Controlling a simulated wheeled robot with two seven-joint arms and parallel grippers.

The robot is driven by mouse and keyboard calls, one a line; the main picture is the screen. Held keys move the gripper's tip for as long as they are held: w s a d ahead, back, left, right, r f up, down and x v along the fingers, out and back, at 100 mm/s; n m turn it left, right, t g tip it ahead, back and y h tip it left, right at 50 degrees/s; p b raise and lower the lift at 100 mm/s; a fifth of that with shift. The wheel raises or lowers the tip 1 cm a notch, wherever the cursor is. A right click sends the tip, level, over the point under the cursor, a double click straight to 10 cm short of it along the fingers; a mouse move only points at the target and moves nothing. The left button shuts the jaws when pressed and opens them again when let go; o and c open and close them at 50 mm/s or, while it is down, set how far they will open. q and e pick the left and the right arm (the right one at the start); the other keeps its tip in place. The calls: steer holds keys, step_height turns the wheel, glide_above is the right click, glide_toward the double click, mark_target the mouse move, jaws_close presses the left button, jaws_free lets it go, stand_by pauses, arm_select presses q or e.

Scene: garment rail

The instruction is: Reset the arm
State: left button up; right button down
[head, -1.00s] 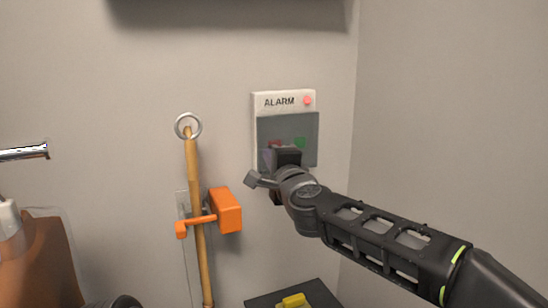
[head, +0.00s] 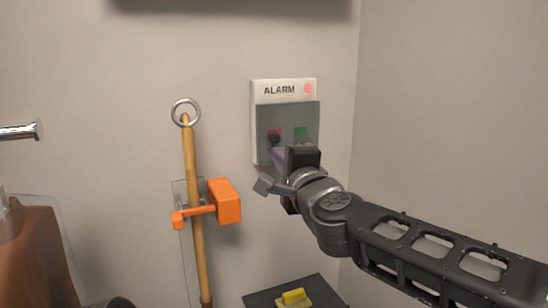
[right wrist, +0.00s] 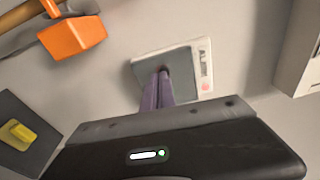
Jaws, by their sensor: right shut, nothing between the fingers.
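My right gripper (head: 278,160) is in front of the white alarm box (head: 258,92) on the back wall, at the lower part of its dark see-through cover (head: 308,120). A red light (head: 308,89) shows at the box's top right. A dark red patch (head: 273,133) and a green patch (head: 300,133) show through the cover. In the right wrist view my purple fingers (right wrist: 160,85) are together and empty, their tips over the dark cover (right wrist: 150,66). I cannot tell whether they touch it. My left gripper is not in view.
An orange holder (head: 225,200) on the wall holds a wooden pole (head: 193,160) with a metal ring (head: 185,112), left of the alarm box. A dark surface (head: 262,300) with a yellow piece (head: 293,296) is below. Bare wall lies to the right.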

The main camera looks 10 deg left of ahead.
steer(key=shift+s+d, duration=0.1)
stand_by(0.3)
steer(key=s+d+f+n+g+h, duration=0.1)
steer(key=s+f+n+g, duration=0.2)
steer(key=f, duration=1.2)
steer(key=d+f+n+g, duration=0.15)
steer(key=f+n, duration=0.25)
steer(key=f, duration=1)
steer(key=s+f+n+g+h, duration=0.1)
steer(key=s+f+n+g, duration=0.2)
steer(key=f, duration=1.2)
steer(key=s+d+f+g, duration=0.3)
steer(key=s+f, duration=0.6)
steer(key=s+d+f+n+g, duration=0.1)
steer(key=s+d+f, duration=0.3)
steer(key=s+f, duration=0.5)
steer(key=s+d+f+n+g+h, duration=0.1)
steer(key=s+d+f+g, duration=0.2)
steer(key=s+f, duration=0.6)
steer(key=shift+s+d+f+g, duration=0.15)
steer(key=shift+s+g, duration=0.7)
steer(key=shift+s, duration=0.05)
